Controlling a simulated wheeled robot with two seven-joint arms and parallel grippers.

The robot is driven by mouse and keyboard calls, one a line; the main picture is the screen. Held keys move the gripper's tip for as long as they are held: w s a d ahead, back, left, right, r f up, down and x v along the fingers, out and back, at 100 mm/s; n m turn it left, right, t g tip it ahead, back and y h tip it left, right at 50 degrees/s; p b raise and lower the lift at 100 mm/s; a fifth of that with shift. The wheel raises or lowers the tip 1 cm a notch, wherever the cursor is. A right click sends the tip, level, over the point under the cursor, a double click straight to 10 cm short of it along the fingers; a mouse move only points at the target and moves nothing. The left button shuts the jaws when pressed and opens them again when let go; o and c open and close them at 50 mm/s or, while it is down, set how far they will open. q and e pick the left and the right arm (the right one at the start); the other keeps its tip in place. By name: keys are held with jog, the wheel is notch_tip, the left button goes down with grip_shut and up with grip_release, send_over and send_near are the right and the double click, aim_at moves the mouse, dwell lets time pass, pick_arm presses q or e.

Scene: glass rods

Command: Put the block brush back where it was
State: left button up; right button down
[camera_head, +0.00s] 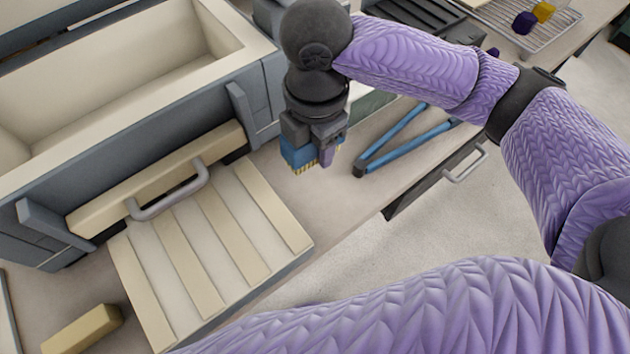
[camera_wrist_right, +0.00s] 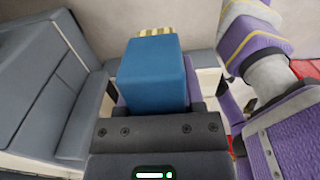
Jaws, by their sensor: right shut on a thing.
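The block brush (camera_head: 296,157) is a blue block with yellow bristles facing down. My right gripper (camera_head: 326,142) is shut on it, just right of the slatted board and close over the worktop. How far the bristles are from the worktop is hard to tell. In the right wrist view the blue block (camera_wrist_right: 155,75) fills the space in front of the gripper, with bristles showing at its far end. The fingers are mostly hidden behind it. My left gripper is not in view.
A slatted board (camera_head: 235,235) and a large cream-lined box with a handle (camera_head: 180,190) stand on the left. Blue tongs (camera_head: 410,150) lie right of the brush. A yellow block (camera_head: 82,330) lies at the lower left. A wire rack (camera_head: 515,28) holds small blocks at the back right.

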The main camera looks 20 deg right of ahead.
jog(key=b, duration=0.3)
send_over(316, 189)
notch_tip(316, 189, down, 5)
jog(key=shift+f, duration=0.2)
notch_tip(316, 189, down, 3)
jog(key=shift+f, duration=0.65)
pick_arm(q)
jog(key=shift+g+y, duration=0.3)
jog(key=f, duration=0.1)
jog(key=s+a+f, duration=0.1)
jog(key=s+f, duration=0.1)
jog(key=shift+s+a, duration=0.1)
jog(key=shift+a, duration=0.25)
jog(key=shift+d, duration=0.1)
pick_arm(e)
jog(key=shift+f, duration=0.25)
